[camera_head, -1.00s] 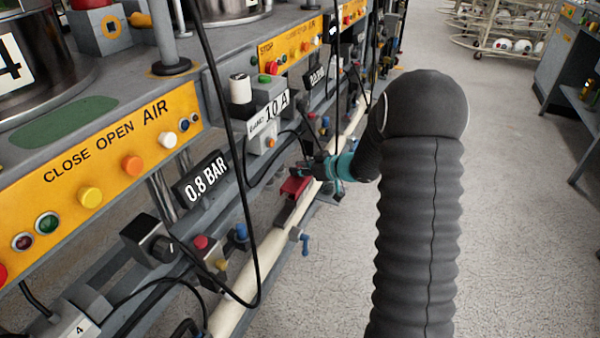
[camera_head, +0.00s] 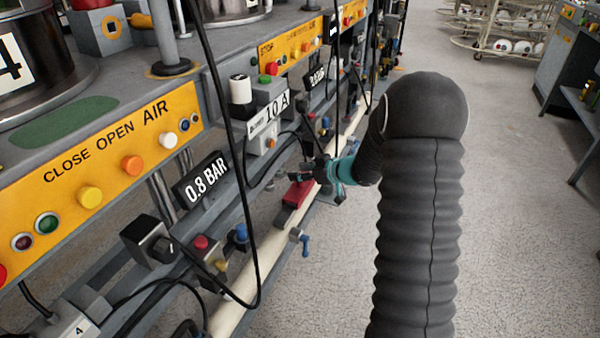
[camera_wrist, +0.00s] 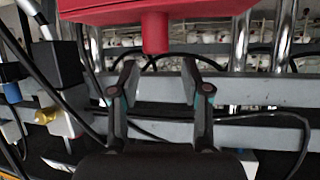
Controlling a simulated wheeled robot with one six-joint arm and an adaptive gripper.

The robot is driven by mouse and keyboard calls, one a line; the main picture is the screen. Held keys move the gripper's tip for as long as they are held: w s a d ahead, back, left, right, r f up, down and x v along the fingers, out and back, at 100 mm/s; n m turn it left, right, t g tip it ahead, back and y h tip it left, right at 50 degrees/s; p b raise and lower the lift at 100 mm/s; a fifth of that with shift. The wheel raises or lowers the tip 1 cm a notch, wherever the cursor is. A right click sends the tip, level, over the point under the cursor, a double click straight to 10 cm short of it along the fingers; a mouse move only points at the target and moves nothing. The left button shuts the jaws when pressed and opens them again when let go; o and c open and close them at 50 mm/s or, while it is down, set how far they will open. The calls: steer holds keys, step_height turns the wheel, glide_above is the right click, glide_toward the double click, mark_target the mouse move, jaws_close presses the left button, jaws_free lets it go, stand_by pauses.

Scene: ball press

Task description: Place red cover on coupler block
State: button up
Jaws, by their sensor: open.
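The red cover (camera_head: 298,193) sits at the cream pipe in the head view, over a grey block (camera_head: 286,215) that looks like the coupler block. In the wrist view the red cover (camera_wrist: 115,10) fills the top, with a short red stem pointing down. My gripper (camera_head: 298,176) is just above the cover in the head view. In the wrist view my gripper (camera_wrist: 160,75) is open, its fingertips apart and empty, just below the stem. The coupler block is not clear in the wrist view, so I cannot tell how fully the cover is seated.
Black hoses and cables hang along the press front. A blue-handled valve (camera_head: 305,244) and a junction box with a red knob (camera_head: 201,243) sit near the cream pipe (camera_head: 262,272). Grey rails cross the wrist view.

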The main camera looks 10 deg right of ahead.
steer(key=v, duration=1.2)
step_height(320, 180, up, 11)
steer(key=d+m+t+h, duration=0.2)
steer(key=m+t+h, duration=0.1)
steer(key=h, duration=0.4)
steer(key=s+d+r+m+h, duration=0.1)
steer(key=s+r+m+h, duration=0.25)
steer(key=s+r, duration=0.2)
steer(key=s+a+f+g, duration=0.1)
steer(key=s+a+g, duration=0.1)
steer(key=s, duration=0.7)
steer(key=s+a+f+m+g+y, duration=0.1)
steer(key=s+a+f+g, duration=0.1)
steer(key=s+a, duration=0.3)
steer(key=s+a+f+m+g, duration=0.1)
steer(key=s+a+g, duration=0.1)
steer(key=s, duration=1)
steer(key=shift+s+a+f+g+y+p, duration=0.35)
steer(key=shift+s+a+f+g+p, duration=0.05)
steer(key=shift+a, duration=0.45)
